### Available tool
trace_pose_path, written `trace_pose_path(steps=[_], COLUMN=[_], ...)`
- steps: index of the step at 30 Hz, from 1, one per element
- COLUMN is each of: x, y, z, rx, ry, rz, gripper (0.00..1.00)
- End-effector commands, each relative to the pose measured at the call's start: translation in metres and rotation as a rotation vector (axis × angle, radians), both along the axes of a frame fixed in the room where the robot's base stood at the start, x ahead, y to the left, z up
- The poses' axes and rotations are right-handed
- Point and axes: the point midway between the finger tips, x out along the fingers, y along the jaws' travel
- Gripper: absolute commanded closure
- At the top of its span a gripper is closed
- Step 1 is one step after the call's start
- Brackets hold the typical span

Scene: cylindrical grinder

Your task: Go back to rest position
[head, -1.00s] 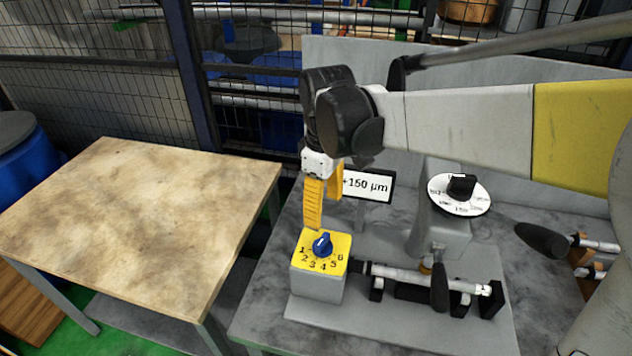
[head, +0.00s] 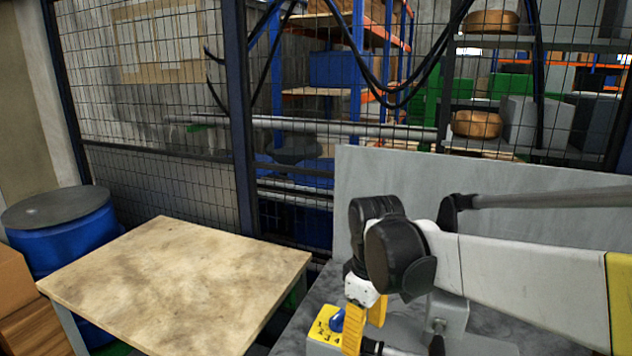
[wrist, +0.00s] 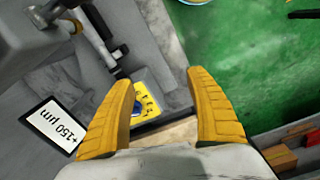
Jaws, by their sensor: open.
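My gripper (head: 364,322) is open and empty, with its yellow fingers pointing down in the head view. It is over the grinder's yellow-topped box (head: 325,327) with a blue knob (head: 337,320), and partly hides it. In the wrist view, the two yellow fingers (wrist: 163,118) are spread apart with nothing between them. The yellow dial face (wrist: 146,98) shows beside the left finger, apart from it, and part of it is hidden.
A worn wooden table (head: 175,285) stands left of the grinder, its top bare. A blue barrel (head: 65,238) and a mesh fence (head: 150,130) are behind. In the wrist view, a +150 µm sign (wrist: 57,126) is left of the fingers and green floor (wrist: 245,60) is at the right.

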Motion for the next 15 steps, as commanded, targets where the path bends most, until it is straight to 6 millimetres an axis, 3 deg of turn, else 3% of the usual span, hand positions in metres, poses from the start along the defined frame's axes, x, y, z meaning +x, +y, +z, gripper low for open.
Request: trace_pose_path(steps=[15], x=[-0.058], y=[-0.049], z=[0.025], rx=[0.081], ry=[-0.239], rz=[-0.371], gripper=[0.35])
